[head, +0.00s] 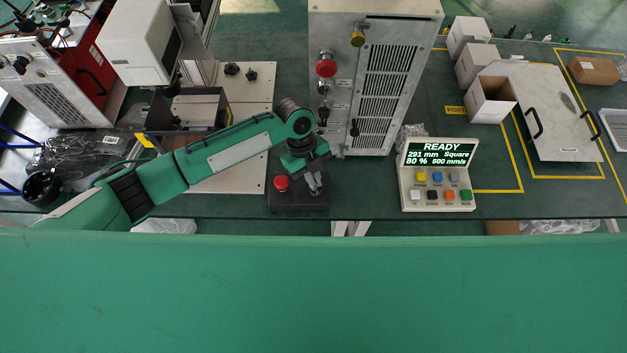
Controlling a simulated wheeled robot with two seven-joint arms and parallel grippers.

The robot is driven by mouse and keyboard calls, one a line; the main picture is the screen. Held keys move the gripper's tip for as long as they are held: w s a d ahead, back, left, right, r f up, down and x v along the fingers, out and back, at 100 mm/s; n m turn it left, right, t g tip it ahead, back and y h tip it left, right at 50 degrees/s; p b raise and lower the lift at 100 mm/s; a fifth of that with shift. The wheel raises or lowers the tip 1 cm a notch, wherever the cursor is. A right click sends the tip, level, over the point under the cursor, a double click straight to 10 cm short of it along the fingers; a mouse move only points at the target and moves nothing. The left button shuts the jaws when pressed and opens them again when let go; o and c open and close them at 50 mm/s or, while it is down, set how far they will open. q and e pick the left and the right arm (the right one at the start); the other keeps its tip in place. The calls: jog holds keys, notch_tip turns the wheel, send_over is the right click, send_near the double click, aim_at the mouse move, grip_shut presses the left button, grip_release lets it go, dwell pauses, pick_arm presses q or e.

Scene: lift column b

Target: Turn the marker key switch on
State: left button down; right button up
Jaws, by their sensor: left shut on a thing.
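My left gripper (315,186) reaches in from the left on its green arm and points down over the right part of a small dark control box (298,204). A red push button (281,183) stands on the left part of that box, just left of the gripper. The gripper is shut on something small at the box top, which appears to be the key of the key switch. The fingers hide the key, so its angle cannot be told. My right gripper is not in view.
A tall grey cabinet (335,60) with a red button (326,64) stands right behind the box. A console (437,178) reading READY stands to the right. White boxes (468,35) and a panel with black handles (560,140) lie further right. The bench front edge is close.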

pick_arm(q)
jog(key=shift+w+r+m, duration=0.1)
jog(key=shift+m, duration=0.4)
jog(key=c, duration=1.6)
grip_release()
jog(key=shift+y, duration=0.3)
